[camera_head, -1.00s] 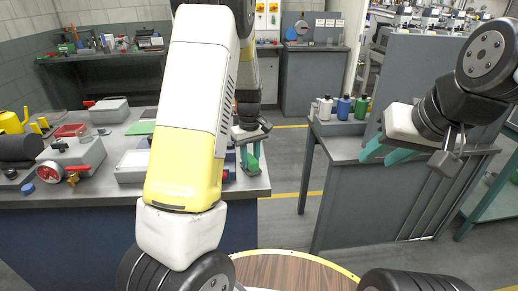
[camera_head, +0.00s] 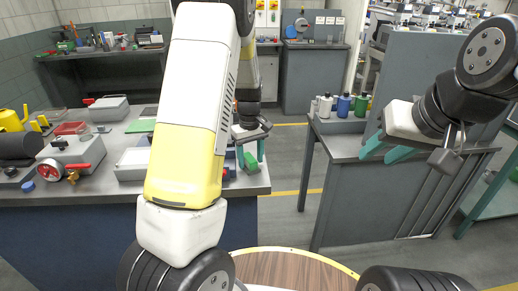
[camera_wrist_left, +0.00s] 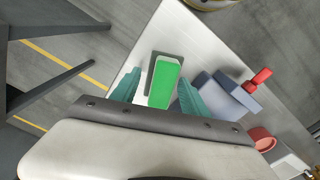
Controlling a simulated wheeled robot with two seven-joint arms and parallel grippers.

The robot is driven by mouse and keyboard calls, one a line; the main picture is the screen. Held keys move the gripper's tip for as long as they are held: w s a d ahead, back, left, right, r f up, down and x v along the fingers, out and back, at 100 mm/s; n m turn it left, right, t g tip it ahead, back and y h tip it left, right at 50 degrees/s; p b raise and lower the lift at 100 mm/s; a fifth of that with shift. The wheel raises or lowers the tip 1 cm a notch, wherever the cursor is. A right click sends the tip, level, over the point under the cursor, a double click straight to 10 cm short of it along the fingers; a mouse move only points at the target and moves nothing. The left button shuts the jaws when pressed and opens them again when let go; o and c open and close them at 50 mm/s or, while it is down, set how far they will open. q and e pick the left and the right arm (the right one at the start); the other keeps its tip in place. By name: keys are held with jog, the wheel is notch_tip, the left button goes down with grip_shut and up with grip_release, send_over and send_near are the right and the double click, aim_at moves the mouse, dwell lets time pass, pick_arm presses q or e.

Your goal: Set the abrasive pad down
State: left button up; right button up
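The green abrasive pad (camera_wrist_left: 164,82) lies on the grey bench top, near its corner, with a dark shadow beside it. It also shows in the head view (camera_head: 250,161), partly hidden by my gripper. My left gripper (camera_wrist_left: 160,90) is open above the bench, with one teal finger on each side of the pad. A gap shows between the pad and each finger; it shows in the head view too (camera_head: 251,153). My right gripper (camera_head: 386,151) is open and empty, in front of the right-hand cabinet.
A grey-blue part with a red handle (camera_wrist_left: 237,93) sits close to the right finger in the wrist view. Bottles (camera_head: 344,106) stand on the right cabinet (camera_head: 345,150).

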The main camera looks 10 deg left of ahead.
pick_arm(q)
notch_tip(320, 180, up, 8)
jog(key=shift+f, duration=0.1)
dwell(0.4)
jog(key=shift+c, duration=0.4)
grip_shut()
dwell(1.2)
jog(key=s+r+m+t, duration=0.2)
jog(key=s+r, duration=0.3)
jog(key=s, duration=0.3)
jog(key=s+d+r+m+t+h, duration=0.1)
jog(key=s+r+m+t, duration=0.1)
jog(key=s+r, duration=0.3)
jog(key=s+d+r+m+t+h, duration=0.1)
jog(key=s+r+m, duration=0.3)
jog(key=s, duration=0.7)
jog(key=shift+r+t, duration=0.6)
jog(key=shift+r, duration=0.05)
